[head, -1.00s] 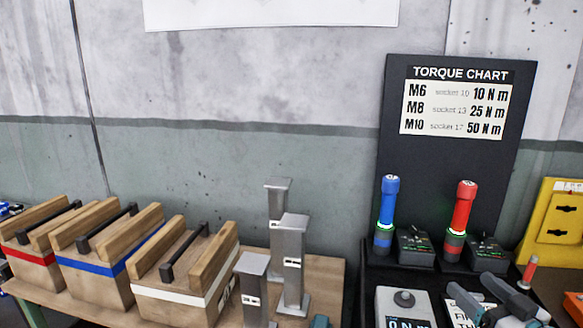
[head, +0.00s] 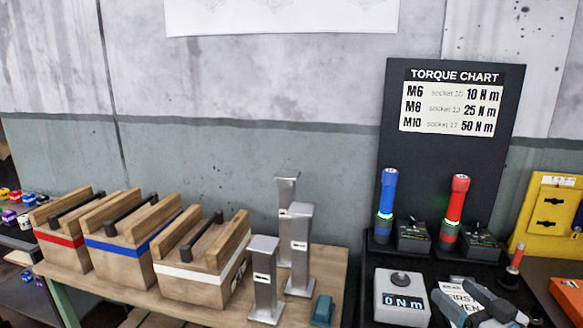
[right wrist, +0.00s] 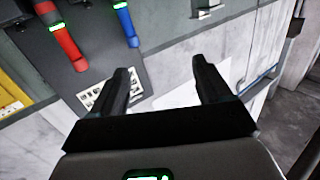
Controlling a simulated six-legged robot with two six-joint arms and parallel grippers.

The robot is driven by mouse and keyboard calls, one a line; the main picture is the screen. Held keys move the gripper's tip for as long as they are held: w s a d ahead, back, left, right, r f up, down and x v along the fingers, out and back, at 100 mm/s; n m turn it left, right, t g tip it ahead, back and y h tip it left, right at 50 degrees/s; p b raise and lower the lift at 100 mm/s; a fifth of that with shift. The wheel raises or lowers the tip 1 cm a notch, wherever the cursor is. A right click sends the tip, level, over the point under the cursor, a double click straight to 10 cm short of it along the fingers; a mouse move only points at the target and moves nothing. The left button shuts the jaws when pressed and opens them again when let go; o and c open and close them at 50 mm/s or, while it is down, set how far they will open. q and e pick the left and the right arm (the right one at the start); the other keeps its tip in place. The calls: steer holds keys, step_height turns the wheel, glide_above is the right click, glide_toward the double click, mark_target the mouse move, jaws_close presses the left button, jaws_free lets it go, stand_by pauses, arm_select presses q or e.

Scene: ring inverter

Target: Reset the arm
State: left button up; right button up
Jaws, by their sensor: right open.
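My right gripper (right wrist: 161,66) is open and empty in the right wrist view. Its two dark fingers are spread, with the wall and part of the torque chart board behind them. In the head view, a grey and dark jointed shape (head: 482,306) at the lower right looks like my right gripper and wrist, over the dark bench. Its fingertips are hard to make out there. My left gripper is not in view.
Wooden boxes with red (head: 62,239), blue (head: 126,246) and white (head: 190,273) bands stand on a wooden bench beside grey metal posts (head: 299,250). Blue (head: 386,205) and red (head: 455,212) tools stand before the torque chart board (head: 455,65). A yellow panel (head: 550,213) is at right.

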steer(key=s+a+f+m+g+p, duration=0.1)
steer(key=a+f+g, duration=0.1)
steer(key=a+f, duration=0.5)
steer(key=s+a+f+m+g+y, duration=0.1)
steer(key=a+f+g, duration=0.25)
steer(key=f, duration=0.55)
steer(key=s+a+f+m+g+p, duration=0.1)
steer(key=a+f+m+g, duration=0.1)
steer(key=a+f, duration=0.55)
steer(key=s+a+f+g+h, duration=0.1)
steer(key=s+f+g, duration=0.3)
steer(key=s+f, duration=0.3)
steer(key=s+a+f+m+g+h, duration=0.1)
steer(key=s+f+g, duration=0.4)
steer(key=s, duration=0.9)
steer(key=x, duration=0.3)
steer(key=shift+s+f, duration=0.15)
steer(key=shift+s, duration=0.2)
steer(key=shift+d, duration=0.1)
